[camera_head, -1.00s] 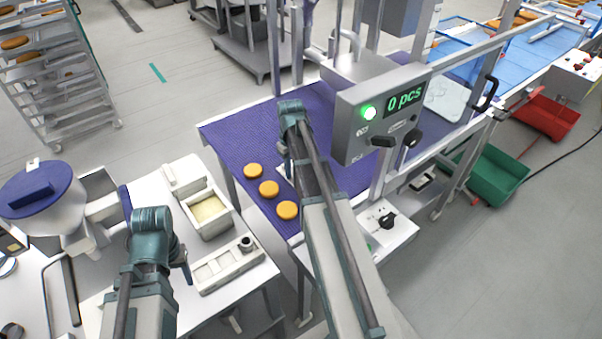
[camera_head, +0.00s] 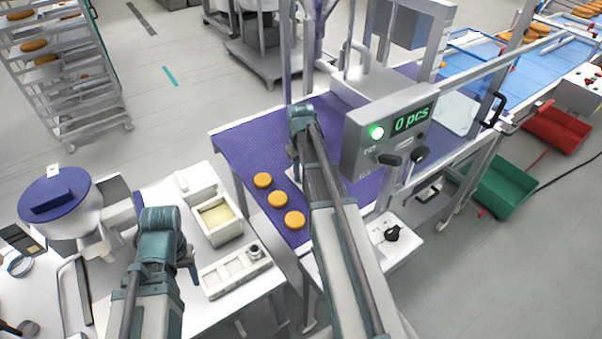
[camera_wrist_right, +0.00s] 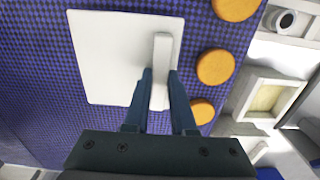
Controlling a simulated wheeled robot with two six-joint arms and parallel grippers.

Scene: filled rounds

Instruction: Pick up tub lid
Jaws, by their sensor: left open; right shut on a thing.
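A white square plate with a raised bar handle, which looks like the tub lid (camera_wrist_right: 105,60), lies over the purple belt in the right wrist view. My right gripper (camera_wrist_right: 160,78) is shut on its handle. I cannot tell whether the plate touches the belt. In the head view my right arm hides most of the plate and the fingertips. An open tub (camera_head: 222,222) with pale yellow contents stands on the white table at left. My left gripper (camera_head: 187,260) is open beside the tub, to its left, its fingers mostly hidden by its wrist.
Several orange rounds, one of them here (camera_head: 278,199), lie on the purple belt (camera_head: 245,150) beside the plate. A counter box (camera_head: 385,140) reading "0 pcs" stands close right of my right arm.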

